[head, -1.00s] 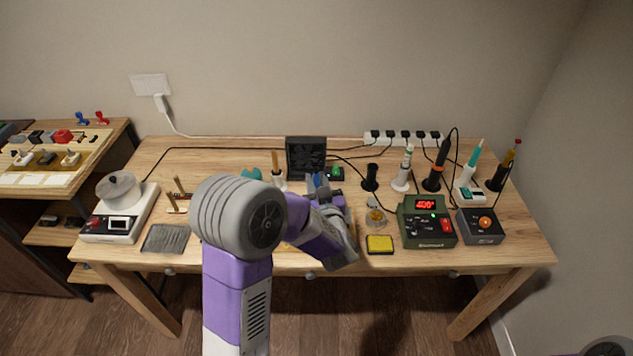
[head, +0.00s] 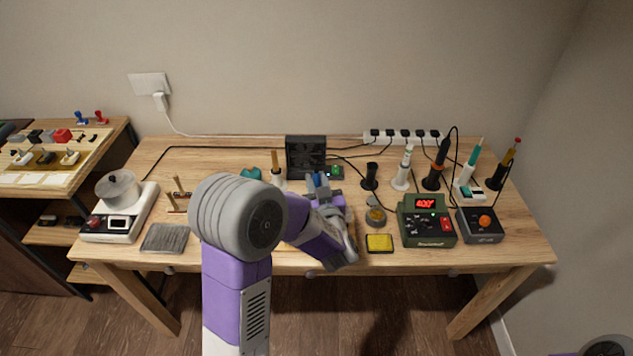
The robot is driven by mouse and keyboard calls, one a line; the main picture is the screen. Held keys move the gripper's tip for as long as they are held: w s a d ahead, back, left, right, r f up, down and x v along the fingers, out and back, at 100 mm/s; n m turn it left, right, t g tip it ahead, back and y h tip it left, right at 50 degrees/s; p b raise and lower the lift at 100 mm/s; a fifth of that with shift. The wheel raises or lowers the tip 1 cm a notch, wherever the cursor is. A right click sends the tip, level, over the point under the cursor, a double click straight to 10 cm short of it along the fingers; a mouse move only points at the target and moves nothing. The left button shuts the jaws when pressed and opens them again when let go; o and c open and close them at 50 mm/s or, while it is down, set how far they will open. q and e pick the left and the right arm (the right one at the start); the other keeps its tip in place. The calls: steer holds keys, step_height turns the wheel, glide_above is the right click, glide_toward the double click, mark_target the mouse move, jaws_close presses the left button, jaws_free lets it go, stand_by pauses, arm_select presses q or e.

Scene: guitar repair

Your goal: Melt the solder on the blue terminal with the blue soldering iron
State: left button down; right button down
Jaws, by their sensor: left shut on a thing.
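My left arm reaches in over the middle of the table, and its left gripper (head: 323,188) is low over the tabletop in front of the black fan box. The gripper is shut on a slim blue thing, which looks like the blue soldering iron (head: 317,180). Only a small blue part of it shows, and its tip is hidden. I cannot make out the blue terminal or its solder; my arm and gripper cover that part of the table. My right gripper is not in view.
The black fan box (head: 306,157) stands just behind the gripper. To the right are an empty-looking black holder (head: 370,177), a brass-wool pot (head: 375,213), a yellow sponge (head: 379,243), a green soldering station (head: 427,222) and several irons in stands.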

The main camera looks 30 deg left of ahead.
arm_select(q)
steer(key=shift+f, duration=0.2)
steer(key=shift+f+b, duration=0.35)
steer(key=shift+b, duration=0.15)
steer(key=shift+f, duration=0.15)
steer(key=shift+b, duration=0.3)
stand_by(4.2)
step_height(320, 180, up, 7)
steer(key=p, duration=0.6)
stand_by(0.3)
